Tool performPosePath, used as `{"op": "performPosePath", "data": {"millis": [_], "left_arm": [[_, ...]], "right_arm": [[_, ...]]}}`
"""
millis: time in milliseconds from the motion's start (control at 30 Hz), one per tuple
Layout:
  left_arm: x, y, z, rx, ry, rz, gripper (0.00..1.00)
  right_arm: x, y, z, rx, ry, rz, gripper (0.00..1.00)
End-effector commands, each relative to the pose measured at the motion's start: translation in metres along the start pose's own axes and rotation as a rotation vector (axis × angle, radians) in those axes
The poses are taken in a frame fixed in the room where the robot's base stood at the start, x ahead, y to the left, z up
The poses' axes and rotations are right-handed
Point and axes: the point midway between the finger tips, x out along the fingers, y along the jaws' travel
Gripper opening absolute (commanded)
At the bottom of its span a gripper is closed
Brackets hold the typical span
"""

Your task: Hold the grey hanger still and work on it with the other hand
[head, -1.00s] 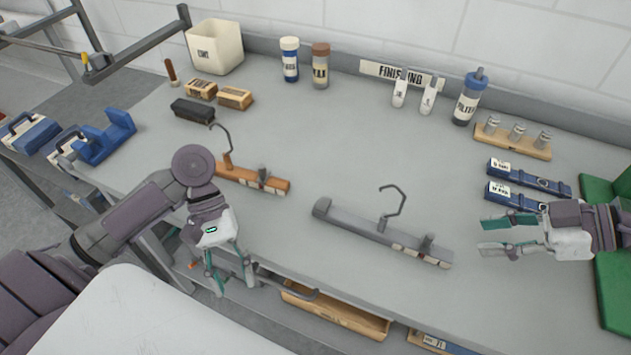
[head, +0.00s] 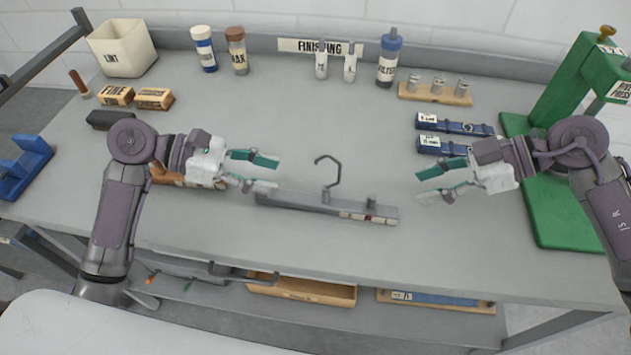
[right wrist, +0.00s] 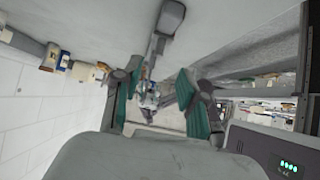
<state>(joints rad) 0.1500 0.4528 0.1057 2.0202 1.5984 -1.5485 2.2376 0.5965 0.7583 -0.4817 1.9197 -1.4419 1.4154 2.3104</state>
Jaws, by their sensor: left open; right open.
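The grey hanger (head: 310,203) lies on the grey bench in the middle of the head view, its dark hook (head: 331,170) standing up. Its right end has a pale labelled part and a small grey clip. My left gripper (head: 270,173) is open, pointing right, its fingers by the hanger's left end; I cannot tell whether they touch it. My right gripper (head: 420,186) is open and empty, pointing left, a little right of the hanger's right end. In the right wrist view a grey bar, likely the hanger (right wrist: 160,40), shows beyond the open fingers.
A brown hanger (head: 170,178) lies partly hidden behind my left gripper. Bottles and a peg rack (head: 435,93) line the back. The bench in front of the hanger is clear.

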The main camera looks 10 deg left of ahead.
Motion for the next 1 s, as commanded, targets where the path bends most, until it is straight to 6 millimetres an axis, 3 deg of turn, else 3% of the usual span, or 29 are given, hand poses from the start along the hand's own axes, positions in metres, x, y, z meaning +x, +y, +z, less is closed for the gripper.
{"op": "performPosePath", "data": {"millis": [500,700,1000], "left_arm": [[0.097,-0.001,0.001,0.002,-0.001,-0.003,0.45],[0.115,-0.001,0.0,0.002,0.0,-0.001,0.45],[0.118,-0.001,0.0,0.003,0.002,-0.001,0.45]], "right_arm": [[0.0,0.0,0.0,0.0,0.0,0.0,0.42],[0.0,0.0,0.0,0.0,0.0,0.0,0.42],[0.0,0.0,0.0,0.0,0.0,0.0,0.42]]}}
